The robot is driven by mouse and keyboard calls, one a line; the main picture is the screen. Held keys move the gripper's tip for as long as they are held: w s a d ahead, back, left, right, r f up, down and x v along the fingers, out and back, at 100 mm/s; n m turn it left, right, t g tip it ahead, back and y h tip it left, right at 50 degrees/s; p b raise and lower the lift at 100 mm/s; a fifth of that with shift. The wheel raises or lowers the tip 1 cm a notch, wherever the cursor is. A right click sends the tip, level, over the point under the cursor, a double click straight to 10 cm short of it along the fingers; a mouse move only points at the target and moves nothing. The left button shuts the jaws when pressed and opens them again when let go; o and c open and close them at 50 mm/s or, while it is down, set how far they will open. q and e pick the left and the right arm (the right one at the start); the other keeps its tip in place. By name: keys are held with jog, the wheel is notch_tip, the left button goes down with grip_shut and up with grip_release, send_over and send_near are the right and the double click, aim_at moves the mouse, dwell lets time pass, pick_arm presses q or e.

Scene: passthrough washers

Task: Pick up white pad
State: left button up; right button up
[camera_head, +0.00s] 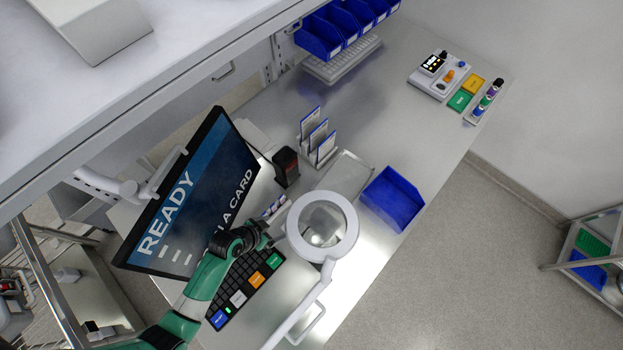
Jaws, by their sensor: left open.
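A small white pad (238,298) lies on the black keyboard-like panel (228,279), between a blue pad (219,319) and an orange pad (257,281). A green pad (273,260) is at the far end of that row. My left gripper (268,236) is open, above the bench between the screen and the magnifier lamp, up and to the right of the white pad and apart from it. Its fingertips are small and dark, and I see nothing held in them. My right gripper is out of view.
A ring magnifier lamp (349,228) stands close right of my left gripper. A large tilted screen (195,195) is to the left. A blue bin (393,198), a metal tray (346,174) and a card rack (318,140) are behind. The bench's upper middle is clear.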

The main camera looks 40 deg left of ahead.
pick_arm(q)
jog(key=f, duration=0.1)
jog(key=b, duration=0.4)
send_over(281, 229)
jog(key=s+d, duration=0.1)
jog(key=s, duration=0.1)
jog(key=f, duration=0.5)
jog(key=shift+w+d, duration=0.1)
jog(key=shift+w, duration=0.15)
jog(key=shift+w+f, duration=0.35)
jog(key=shift+w, duration=0.05)
jog(key=b+x, duration=0.1)
jog(key=x, duration=0.4)
jog(key=shift+w+d+b, duration=0.15)
jog(key=shift+w+b, duration=0.1)
jog(key=shift+b, duration=0.15)
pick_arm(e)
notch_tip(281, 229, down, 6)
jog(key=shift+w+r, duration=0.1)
pick_arm(q)
jog(key=shift+c, duration=0.2)
jog(key=c, duration=1.4)
